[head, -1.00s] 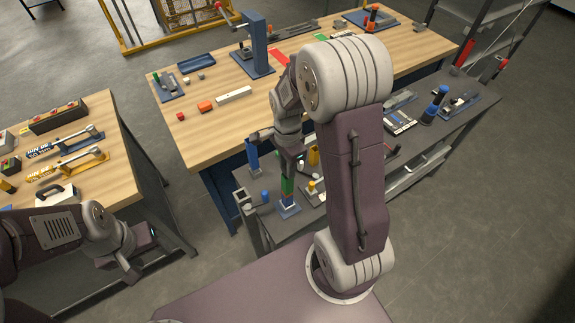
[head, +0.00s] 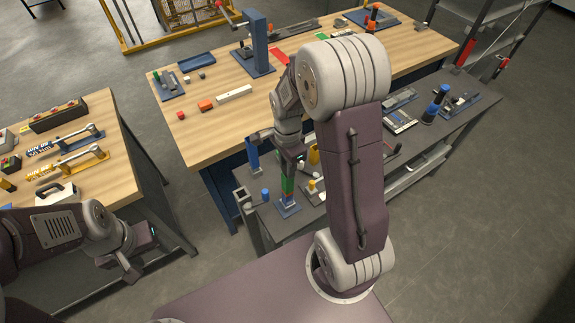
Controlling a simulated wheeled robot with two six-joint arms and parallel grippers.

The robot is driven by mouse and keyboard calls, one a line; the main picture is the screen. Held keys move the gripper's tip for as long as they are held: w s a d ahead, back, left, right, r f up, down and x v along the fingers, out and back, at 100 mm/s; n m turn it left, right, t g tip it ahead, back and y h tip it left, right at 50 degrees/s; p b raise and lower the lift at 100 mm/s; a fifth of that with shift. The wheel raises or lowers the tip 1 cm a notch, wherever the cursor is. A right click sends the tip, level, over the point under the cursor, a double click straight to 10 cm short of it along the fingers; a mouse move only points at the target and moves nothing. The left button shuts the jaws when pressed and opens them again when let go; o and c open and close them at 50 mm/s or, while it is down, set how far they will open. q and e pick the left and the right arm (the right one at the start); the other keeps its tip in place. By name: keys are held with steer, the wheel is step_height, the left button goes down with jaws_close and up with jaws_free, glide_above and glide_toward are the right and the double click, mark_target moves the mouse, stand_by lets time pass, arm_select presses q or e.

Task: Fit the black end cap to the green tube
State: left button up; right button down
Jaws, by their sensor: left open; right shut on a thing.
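The green tube (head: 288,184) stands upright on a small blue base (head: 288,207) at the near-left end of the grey bench. My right gripper (head: 289,168) points down directly above the tube, very close to its top. It is shut on a small dark thing, which fits the black end cap but is mostly hidden by the fingers. I cannot tell whether the cap touches the tube. My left gripper (head: 136,268) is open and empty, low at the left beside the left table, far from the tube.
Small blue (head: 265,194) and yellow (head: 312,186) parts stand close to the tube on the grey bench (head: 425,140). A wooden table (head: 215,130) with a blue press (head: 257,45) lies behind. The left table (head: 110,130) holds clamps and a black box.

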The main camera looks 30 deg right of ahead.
steer(key=shift+f, duration=0.3)
steer(key=c, duration=0.5)
jaws_free()
steer(key=shift+r, duration=0.1)
step_height(320, 180, up, 7)
steer(key=p, duration=0.6)
steer(key=s+a+f+n+b, duration=0.2)
steer(key=s+f+n+b, duration=0.2)
steer(key=f+n+b, duration=0.2)
steer(key=s+a+f+n+t+b, duration=0.1)
steer(key=s+a+f+n+b, duration=0.1)
steer(key=s+f+n+b, duration=0.2)
step_height(320, 180, down, 3)
steer(key=n+b, duration=0.4)
steer(key=n, duration=0.2)
steer(key=shift+s+a+n, duration=0.25)
steer(key=shift+a+n, duration=0.15)
